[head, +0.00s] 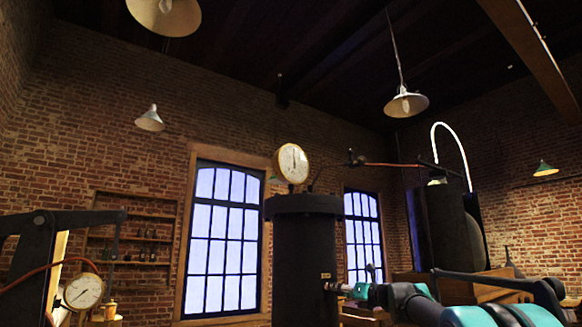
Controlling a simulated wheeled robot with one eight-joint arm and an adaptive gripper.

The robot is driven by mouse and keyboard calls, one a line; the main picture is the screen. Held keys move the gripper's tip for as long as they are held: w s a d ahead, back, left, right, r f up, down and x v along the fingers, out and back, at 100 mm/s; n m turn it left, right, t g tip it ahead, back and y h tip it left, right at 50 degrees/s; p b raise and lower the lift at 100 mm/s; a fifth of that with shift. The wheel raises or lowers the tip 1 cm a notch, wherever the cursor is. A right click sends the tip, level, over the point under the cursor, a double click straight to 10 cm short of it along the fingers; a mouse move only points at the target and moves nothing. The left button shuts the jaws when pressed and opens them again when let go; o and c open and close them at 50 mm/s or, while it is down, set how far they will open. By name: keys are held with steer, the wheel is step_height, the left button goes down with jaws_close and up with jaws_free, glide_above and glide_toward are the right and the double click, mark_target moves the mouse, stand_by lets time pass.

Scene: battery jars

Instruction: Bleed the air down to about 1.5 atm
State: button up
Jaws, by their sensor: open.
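A tall dark cylinder (305,262) with a flanged top stands in the middle of the head view. A round brass-rimmed gauge (291,164) sits on its top, its needle pointing about straight up; its numbers are too small to read. A small dark fitting (353,159), perhaps a valve, is on the thin pipe right of the gauge. My gripper (341,290) is at the cylinder's right side, low in the view, at the end of my teal and black arm. It is small and partly hidden by the arm; I cannot tell whether it touches the cylinder or a fitting there.
A second gauge (83,291) stands at lower left by a dark lever frame (38,250). A large dark apparatus (447,230) with a bright curved tube stands at right. A reddish pipe (392,165) runs towards it from the cylinder's top. Lamps hang overhead.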

steer(key=shift+s, duration=0.1)
steer(key=v, duration=0.5)
steer(key=shift+f, duration=0.1)
stand_by(0.5)
steer(key=s+a+f+n+g+h, duration=0.1)
steer(key=s+a+f+n+g, duration=0.1)
steer(key=s+f+n, duration=0.65)
steer(key=s+a+f+n+g+h, duration=0.1)
steer(key=s+a+f+n+g, duration=0.2)
steer(key=f, duration=1)
steer(key=s+a+f+n+g+h, duration=0.1)
steer(key=s+f+n+g+h, duration=0.1)
steer(key=s+f+n, duration=0.7)
steer(key=s+d+f+n+g+h, duration=0.1)
steer(key=s+d+f+n+h, duration=0.1)
steer(key=s+f, duration=0.4)
steer(key=s+d+f+n+g+h, duration=0.1)
steer(key=s+d+f+n, duration=0.3)
steer(key=f, duration=0.6)
steer(key=s+d+f+n+g+h, duration=0.1)
steer(key=s+d+f+n+h, duration=0.2)
steer(key=s+f+n, duration=0.3)
steer(key=s+f, duration=0.2)
steer(key=s, duration=0.2)
steer(key=shift+d+f+h, duration=0.2)
steer(key=shift+d+h, duration=0.05)
steer(key=shift+h, duration=0.05)
steer(key=shift+s+n, duration=0.1)
steer(key=shift+n, duration=0.15)
